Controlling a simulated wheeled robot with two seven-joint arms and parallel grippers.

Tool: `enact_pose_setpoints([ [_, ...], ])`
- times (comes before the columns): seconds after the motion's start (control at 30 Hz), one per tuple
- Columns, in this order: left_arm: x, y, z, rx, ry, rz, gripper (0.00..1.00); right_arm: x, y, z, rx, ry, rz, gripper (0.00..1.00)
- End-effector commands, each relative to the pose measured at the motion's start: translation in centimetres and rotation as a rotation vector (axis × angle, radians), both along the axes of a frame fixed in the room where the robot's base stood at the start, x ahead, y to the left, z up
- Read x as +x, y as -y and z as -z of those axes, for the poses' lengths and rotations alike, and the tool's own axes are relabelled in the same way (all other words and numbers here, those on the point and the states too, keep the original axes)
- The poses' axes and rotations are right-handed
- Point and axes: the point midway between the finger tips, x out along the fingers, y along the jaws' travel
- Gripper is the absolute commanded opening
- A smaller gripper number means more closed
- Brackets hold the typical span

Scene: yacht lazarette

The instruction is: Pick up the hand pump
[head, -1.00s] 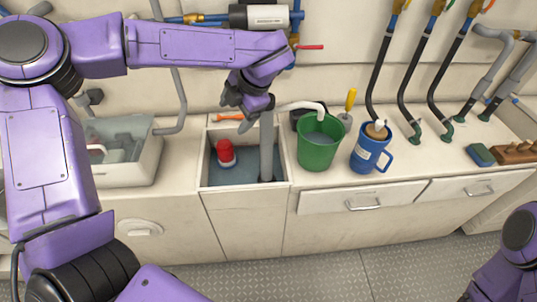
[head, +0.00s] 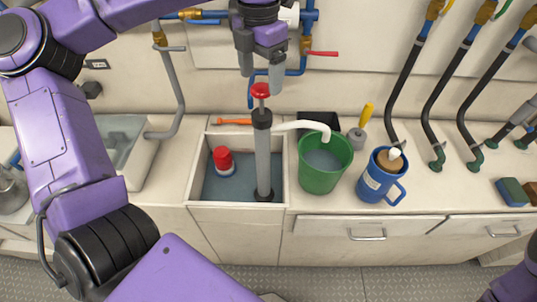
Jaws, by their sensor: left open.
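The hand pump (head: 263,160) stands upright in the open well (head: 193,180) in the counter. It has a grey tube, a black collar and a red knob on top. Its white spout hose reaches right, over the rim of the green bucket (head: 322,177). My left gripper (head: 261,82) is open and empty, pointing down just above the red knob. A small gap seems to separate its fingertips from the knob. My right gripper is out of view; only a bit of my right arm shows at the lower right edge.
A red-capped container (head: 223,160) sits in the well, left of the pump. A blue mug (head: 380,180) stands right of the bucket, with a yellow-handled tool (head: 363,125) behind. Pipes with a red lever (head: 322,53) run along the back wall.

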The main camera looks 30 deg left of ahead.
Motion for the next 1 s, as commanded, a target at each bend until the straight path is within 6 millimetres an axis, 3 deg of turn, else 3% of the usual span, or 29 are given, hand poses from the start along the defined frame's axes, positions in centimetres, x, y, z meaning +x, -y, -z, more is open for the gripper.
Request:
enact_pose_setpoints([
  [0.4,0.5,0.2,6.0,-0.001,-0.002,0.0,0.79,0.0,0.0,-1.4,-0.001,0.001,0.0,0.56],
  [0.63,0.5,0.3,6.4,0.0,0.001,0.0,0.79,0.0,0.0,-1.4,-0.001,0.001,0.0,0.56],
  [0.67,0.5,0.3,6.4,0.0,0.001,0.0,0.76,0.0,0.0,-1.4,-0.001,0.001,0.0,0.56],
  [0.9,0.5,0.3,6.4,0.001,0.001,0.0,0.0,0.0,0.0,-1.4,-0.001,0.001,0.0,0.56],
  [1.0,0.5,0.3,6.4,0.001,0.001,0.0,0.0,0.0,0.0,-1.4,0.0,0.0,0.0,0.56],
])
